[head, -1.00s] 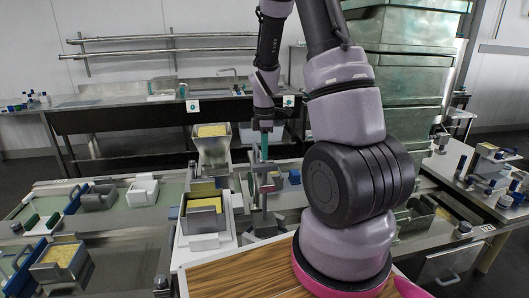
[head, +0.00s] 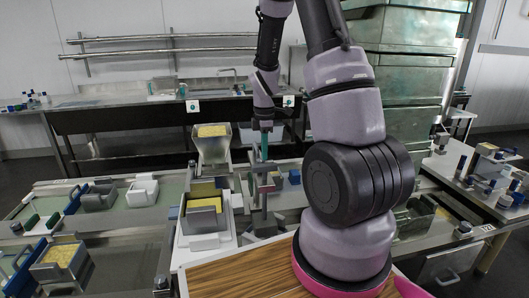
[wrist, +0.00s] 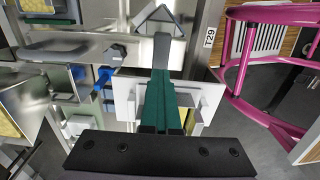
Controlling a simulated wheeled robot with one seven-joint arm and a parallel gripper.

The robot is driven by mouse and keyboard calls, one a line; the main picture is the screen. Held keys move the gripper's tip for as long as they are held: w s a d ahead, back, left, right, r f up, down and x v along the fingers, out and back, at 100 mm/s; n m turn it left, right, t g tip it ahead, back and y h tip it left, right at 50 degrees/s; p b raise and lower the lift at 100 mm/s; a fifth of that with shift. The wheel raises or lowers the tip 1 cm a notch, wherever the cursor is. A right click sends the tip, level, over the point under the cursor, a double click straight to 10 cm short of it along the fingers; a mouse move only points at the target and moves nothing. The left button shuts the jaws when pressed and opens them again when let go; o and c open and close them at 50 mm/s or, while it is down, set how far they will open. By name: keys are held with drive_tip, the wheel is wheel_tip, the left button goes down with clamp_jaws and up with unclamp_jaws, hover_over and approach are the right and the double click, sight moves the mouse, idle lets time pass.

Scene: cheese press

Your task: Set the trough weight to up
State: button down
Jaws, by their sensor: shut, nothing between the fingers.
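My gripper (head: 264,155) points down with its green fingers together and nothing between them. It is over a grey metal upright piece (head: 264,222) beside the cheese trough; I cannot tell for certain whether this is the trough weight. In the wrist view the shut green fingers (wrist: 161,85) reach toward a grey bar (wrist: 162,48), and their tips overlap its near end in the picture. Whether they touch it is unclear. Just left of the upright piece, a grey trough (head: 205,221) holds yellow cheese, with another cheese-filled trough (head: 211,152) behind it.
A wooden board (head: 235,277) lies in front, below my arm. White and grey moulds (head: 142,193) stand on the left bench, with a cheese-filled tray (head: 58,268) nearer. Stacked green vats (head: 405,85) rise at the right. A pink frame (wrist: 235,75) shows in the wrist view.

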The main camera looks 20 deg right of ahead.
idle(0.4)
drive_tip(key=c, duration=0.6)
unclamp_jaws()
drive_tip(key=shift+c, duration=0.2)
wheel_tip(320, 180, up, 11)
drive_tip(key=shift+f, duration=0.1)
